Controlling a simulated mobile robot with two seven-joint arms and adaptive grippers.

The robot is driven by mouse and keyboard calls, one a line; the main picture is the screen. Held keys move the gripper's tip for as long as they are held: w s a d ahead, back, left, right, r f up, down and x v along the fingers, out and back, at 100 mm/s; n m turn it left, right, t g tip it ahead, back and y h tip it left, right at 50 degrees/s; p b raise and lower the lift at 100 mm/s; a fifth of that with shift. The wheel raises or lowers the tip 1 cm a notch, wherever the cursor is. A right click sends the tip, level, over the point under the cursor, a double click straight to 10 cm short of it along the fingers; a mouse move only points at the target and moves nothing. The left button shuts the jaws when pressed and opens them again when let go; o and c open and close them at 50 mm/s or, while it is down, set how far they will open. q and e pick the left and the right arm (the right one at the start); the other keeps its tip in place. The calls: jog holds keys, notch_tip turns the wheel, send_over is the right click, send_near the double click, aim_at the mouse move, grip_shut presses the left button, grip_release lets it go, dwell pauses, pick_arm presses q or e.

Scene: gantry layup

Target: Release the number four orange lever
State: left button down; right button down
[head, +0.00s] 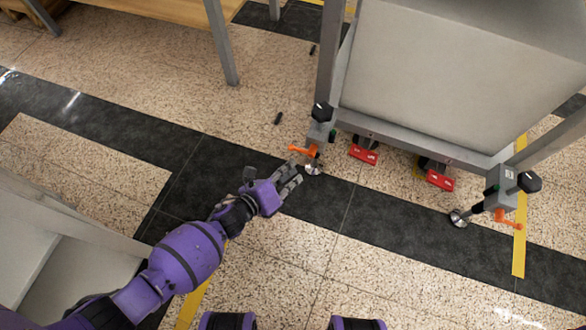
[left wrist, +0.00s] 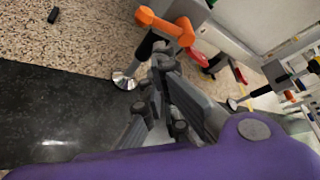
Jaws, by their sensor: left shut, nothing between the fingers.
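Two orange levers show on the legs of a grey cart in the head view. One orange lever (head: 303,151) is on the near left leg, above a round metal foot (head: 313,168). The other orange lever (head: 508,224) is on the near right leg. I cannot read which is number four. My left gripper (head: 291,181) is shut and empty, just in front and left of the near left foot. In the left wrist view, the left lever (left wrist: 170,25) is just beyond the shut fingertips (left wrist: 163,64); I cannot tell whether they touch. My right gripper is out of view.
The grey cart (head: 440,70) stands at the upper right, with red pedals (head: 363,154) (head: 439,180) under its near edge. A black knob (head: 322,112) is above the left lever. Small dark objects (head: 278,118) lie on the floor. Floor in front is clear.

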pick_arm(q)
jog(key=p+v, duration=0.4)
jog(key=v, duration=0.6)
jog(key=shift+s, duration=0.2)
jog(key=shift+d, duration=0.15)
